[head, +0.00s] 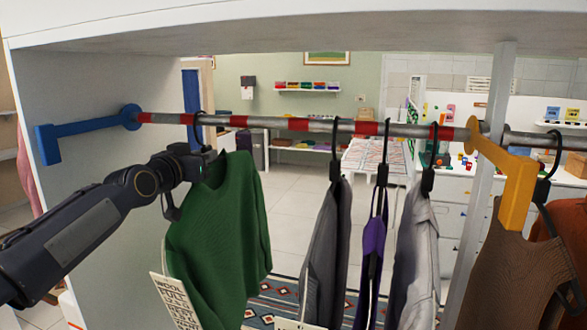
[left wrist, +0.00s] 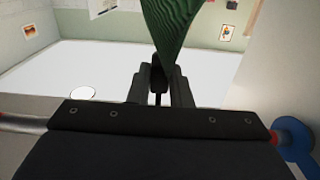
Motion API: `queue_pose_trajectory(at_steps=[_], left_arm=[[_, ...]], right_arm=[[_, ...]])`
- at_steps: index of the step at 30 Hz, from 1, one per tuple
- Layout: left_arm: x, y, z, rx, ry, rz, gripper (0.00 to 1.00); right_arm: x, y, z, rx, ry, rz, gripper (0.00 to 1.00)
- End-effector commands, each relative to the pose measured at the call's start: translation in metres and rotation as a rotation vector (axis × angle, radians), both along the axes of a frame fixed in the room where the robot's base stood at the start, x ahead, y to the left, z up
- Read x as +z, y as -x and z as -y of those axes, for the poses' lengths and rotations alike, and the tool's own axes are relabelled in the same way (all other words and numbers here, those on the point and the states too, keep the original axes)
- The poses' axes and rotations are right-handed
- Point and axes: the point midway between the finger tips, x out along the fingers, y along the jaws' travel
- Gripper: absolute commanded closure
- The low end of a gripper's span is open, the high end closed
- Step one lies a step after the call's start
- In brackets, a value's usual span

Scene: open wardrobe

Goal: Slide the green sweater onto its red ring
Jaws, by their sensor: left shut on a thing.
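The green sweater (head: 222,225) hangs from a black hanger whose hook (head: 199,128) goes over the metal rail (head: 265,122) at the left. The hook is at the right edge of a red ring (head: 187,119); I cannot tell whether it overlaps it. Another red ring (head: 239,121) is farther right, clear of hangers. My left gripper (head: 212,162) is shut on the hanger near the sweater's shoulder and hides that part. In the left wrist view, the gripper's fingers (left wrist: 158,85) meet just below the green cloth (left wrist: 172,28). My right gripper is not in view.
A blue bracket (head: 90,128) stands at the rail's left end, a yellow bracket (head: 515,175) at the right. Grey (head: 328,240), purple (head: 372,245) and light grey (head: 416,250) garments hang right of the sweater, with a gap between. A white post (head: 487,180) stands near the yellow bracket.

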Motion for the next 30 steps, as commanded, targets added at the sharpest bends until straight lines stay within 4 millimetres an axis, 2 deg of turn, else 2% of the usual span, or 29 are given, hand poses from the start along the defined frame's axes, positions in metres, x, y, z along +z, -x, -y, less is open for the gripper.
queue_pose_trajectory(at_steps=[8, 9, 15, 24, 30], left_arm=[[-0.002, -0.008, -0.022, 0.003, 0.004, -0.002, 0.98], [-0.001, -0.008, -0.024, 0.002, 0.004, -0.001, 0.81], [-0.001, -0.007, -0.022, 0.001, 0.002, -0.002, 0.56], [-0.004, -0.005, -0.023, 0.001, 0.000, -0.006, 0.56], [-0.006, 0.022, -0.033, 0.005, -0.003, -0.002, 0.56]], right_arm=[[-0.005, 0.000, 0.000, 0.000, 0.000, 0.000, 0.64], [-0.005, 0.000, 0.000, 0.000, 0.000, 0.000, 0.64], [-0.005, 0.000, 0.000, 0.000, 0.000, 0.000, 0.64], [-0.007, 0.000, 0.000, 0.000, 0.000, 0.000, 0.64], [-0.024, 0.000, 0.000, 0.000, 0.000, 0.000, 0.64]])
